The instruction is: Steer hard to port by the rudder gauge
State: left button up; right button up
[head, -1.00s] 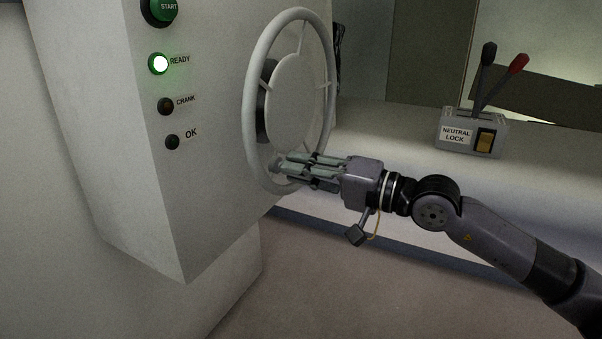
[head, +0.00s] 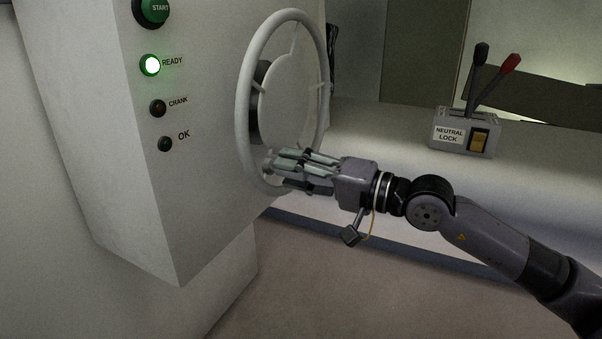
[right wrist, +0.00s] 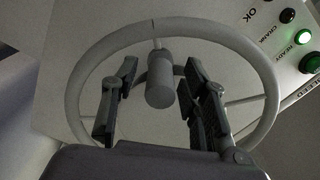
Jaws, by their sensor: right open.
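The pale steering wheel (head: 325,110) stands on the side of the white console, with a large pale disc (head: 290,98) inside its rim in the head view. My right gripper (head: 277,168) is at the lower part of the wheel, with its fingers spread and nothing clamped between them. In the right wrist view the wheel rim (right wrist: 88,68) arcs around the two fingers, and a grey cylinder (right wrist: 160,85) shows between them. I cannot tell whether the fingers touch the wheel. No rudder gauge is in view. My left gripper is not in view.
The console (head: 205,190) carries a green START button (head: 153,9), a lit green READY lamp (head: 150,65), and dark CRANK (head: 157,108) and OK (head: 165,144) lamps. A NEUTRAL LOCK box (head: 462,135) with two levers stands on the pale ledge at right.

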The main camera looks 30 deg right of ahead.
aim_at(307, 176)
jog(key=shift+d, duration=0.1)
jog(key=shift+v, duration=0.8)
jog(key=shift+s+d+f, duration=0.1)
jog(key=shift+s+d, duration=0.25)
jog(key=shift+s, duration=0.25)
jog(key=v, duration=0.9)
jog(key=shift+w, duration=0.1)
dwell(0.3)
